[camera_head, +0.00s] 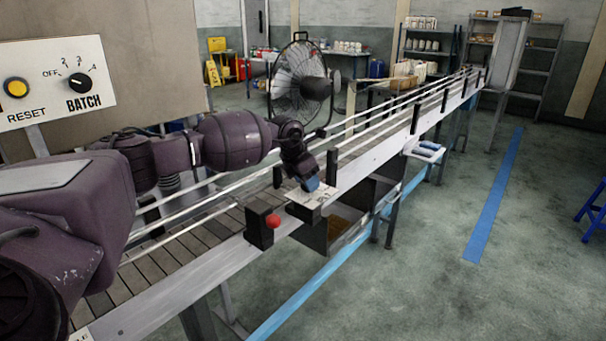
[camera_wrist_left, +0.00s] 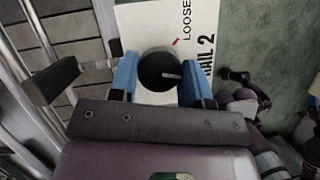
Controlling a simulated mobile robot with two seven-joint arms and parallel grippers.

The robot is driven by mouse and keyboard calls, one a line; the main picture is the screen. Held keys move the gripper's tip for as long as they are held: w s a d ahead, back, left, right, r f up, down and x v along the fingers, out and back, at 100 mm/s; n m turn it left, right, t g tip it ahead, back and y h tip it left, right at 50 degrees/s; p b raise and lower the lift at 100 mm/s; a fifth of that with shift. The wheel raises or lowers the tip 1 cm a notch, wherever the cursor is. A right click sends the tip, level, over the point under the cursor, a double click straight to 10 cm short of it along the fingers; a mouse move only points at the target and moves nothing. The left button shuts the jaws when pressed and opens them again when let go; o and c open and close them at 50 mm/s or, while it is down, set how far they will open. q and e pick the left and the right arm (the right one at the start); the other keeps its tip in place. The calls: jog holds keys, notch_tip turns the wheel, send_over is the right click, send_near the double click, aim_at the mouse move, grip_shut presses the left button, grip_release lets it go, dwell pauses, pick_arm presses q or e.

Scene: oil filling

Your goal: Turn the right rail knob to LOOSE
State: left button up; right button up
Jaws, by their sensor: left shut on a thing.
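The rail knob (camera_wrist_left: 160,70) is round and black, with a short white mark on its right part in the left wrist view. It sits on a white plate (camera_wrist_left: 140,30) reading LOOSE and RAIL 2, with a small red tick beside LOOSE. The white mark does not line up with the red tick. My left gripper (camera_wrist_left: 160,78) has its blue fingers on both sides of the knob, shut on it. In the head view my left gripper (camera_head: 311,184) is down at the plate (camera_head: 302,198) on the conveyor's near side; it hides the knob there. My right gripper is not in view.
A red button (camera_head: 272,221) on a black box stands just left of the plate. The conveyor rails (camera_head: 370,118) run past the gripper to the back right. A BATCH selector panel (camera_head: 55,82) is at upper left. The floor on the right is mostly clear.

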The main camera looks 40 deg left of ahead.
pick_arm(q)
jog(key=n+p, duration=0.1)
jog(key=n, duration=0.1)
jog(key=n+y+p, duration=0.1)
jog(key=shift+d+r+n+p, duration=0.1)
jog(key=shift+r+n+p, duration=0.25)
jog(key=shift+n+p, duration=0.05)
jog(key=n+y+p, duration=0.1)
jog(key=n, duration=0.1)
jog(key=shift+f+n+y+p, duration=0.1)
jog(key=shift+n+y+p, duration=0.2)
jog(key=n+y+p, duration=0.1)
jog(key=n, duration=0.2)
jog(key=shift+d+f, duration=0.1)
jog(key=shift+n+g+y, duration=0.3)
jog(key=shift+n+y, duration=0.1)
jog(key=shift+n, duration=0.5)
jog(key=shift+f+n, duration=0.1)
jog(key=shift+n, duration=0.4)
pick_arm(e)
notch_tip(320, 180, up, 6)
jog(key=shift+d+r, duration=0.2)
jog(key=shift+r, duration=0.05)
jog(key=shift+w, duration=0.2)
